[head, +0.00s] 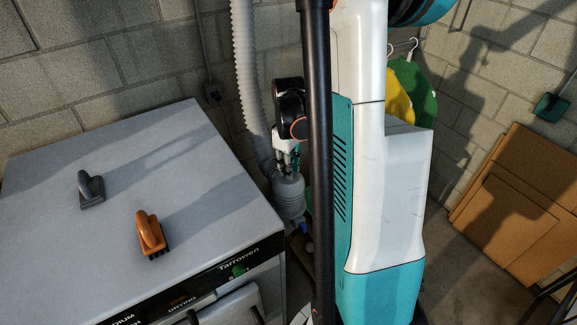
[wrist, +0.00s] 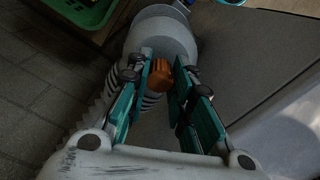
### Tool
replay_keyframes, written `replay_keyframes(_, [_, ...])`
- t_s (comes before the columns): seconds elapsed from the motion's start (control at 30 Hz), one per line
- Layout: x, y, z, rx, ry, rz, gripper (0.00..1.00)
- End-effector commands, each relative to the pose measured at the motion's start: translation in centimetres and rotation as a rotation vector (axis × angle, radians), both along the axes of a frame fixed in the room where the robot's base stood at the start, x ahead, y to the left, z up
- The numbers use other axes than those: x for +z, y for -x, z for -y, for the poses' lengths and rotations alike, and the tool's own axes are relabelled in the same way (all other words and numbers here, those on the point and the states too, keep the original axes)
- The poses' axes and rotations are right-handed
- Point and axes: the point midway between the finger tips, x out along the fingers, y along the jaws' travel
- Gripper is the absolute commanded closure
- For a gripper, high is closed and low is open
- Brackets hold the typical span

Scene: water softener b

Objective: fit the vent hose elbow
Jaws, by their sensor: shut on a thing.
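The vent hose (head: 246,70) is a pale grey ribbed tube that hangs behind the dryer and curves down to the grey elbow (head: 290,198). My gripper (head: 287,165) is at the elbow's top, behind the dryer's right side. In the wrist view, an orange-brown piece (wrist: 161,73) sits between the teal fingers, with the elbow's broad grey round body (wrist: 160,35) just beyond. The ribbed hose (wrist: 98,103) runs down on the left there. My gripper is shut on the elbow, seemingly at this orange-brown piece. I cannot make out where the elbow's lower end meets anything.
The dryer (head: 130,165) stands at left, with a grey brush (head: 91,190) and an orange brush (head: 150,235) on top. A block wall (head: 110,60) is behind. Flat cardboard (head: 515,205) leans at right. A green basket (wrist: 83,10) shows in the wrist view.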

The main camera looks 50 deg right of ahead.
Motion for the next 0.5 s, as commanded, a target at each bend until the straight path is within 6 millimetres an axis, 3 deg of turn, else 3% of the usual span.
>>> replay_keyframes(0.5, [-1.5,0.0,0.0,0.0,0.0,0.0,1.0])
